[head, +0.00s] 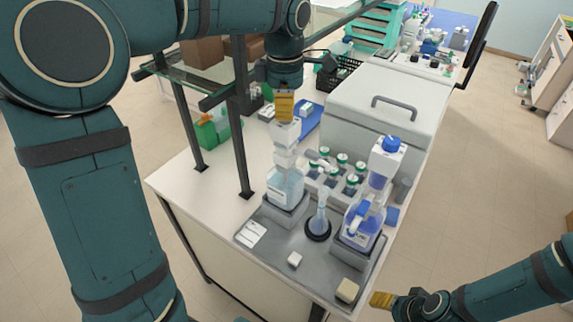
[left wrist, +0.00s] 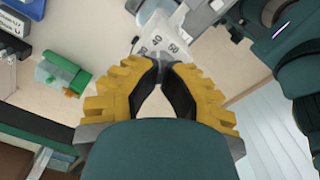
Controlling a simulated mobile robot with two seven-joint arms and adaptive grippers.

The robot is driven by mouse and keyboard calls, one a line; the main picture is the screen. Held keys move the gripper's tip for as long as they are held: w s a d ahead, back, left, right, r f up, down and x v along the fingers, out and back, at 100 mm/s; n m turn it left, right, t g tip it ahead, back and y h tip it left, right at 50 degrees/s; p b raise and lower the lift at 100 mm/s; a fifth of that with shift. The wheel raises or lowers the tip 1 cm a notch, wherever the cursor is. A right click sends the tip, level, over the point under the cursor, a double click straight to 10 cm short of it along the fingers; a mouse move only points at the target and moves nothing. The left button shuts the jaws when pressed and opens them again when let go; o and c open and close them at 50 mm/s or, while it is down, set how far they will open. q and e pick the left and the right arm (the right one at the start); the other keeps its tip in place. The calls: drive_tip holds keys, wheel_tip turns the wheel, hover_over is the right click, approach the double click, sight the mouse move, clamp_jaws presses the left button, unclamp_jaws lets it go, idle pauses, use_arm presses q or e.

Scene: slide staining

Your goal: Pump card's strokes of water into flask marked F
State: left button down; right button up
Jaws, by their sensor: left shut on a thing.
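My left gripper (head: 284,107) points down and is shut on the top of the white dispenser (head: 285,145) on the clear-liquid bottle (head: 285,188). In the left wrist view its yellow fingers (left wrist: 160,68) meet at the dispenser, whose white body (left wrist: 165,42) shows scale numbers. A conical flask (head: 319,222) stands in a dark ring on the grey tray (head: 285,240), right of that bottle; no letter is readable on it. A white card (head: 251,233) lies at the tray's left, its print unreadable. My right gripper (head: 383,300) is low at right, apart from the tray; its jaw state is unclear.
A second dispenser bottle with blue liquid (head: 361,225) and a blue cap stands right of the flask. Several green-capped vials (head: 342,158) stand behind. A white block (head: 294,259) and a beige block (head: 347,290) lie at the tray's front. A large grey box (head: 385,105) stands behind.

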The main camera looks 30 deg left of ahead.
use_arm(q)
drive_tip(key=shift+r+p, duration=3)
drive_tip(key=shift+r, duration=0.3)
drive_tip(key=shift+r, duration=2.45)
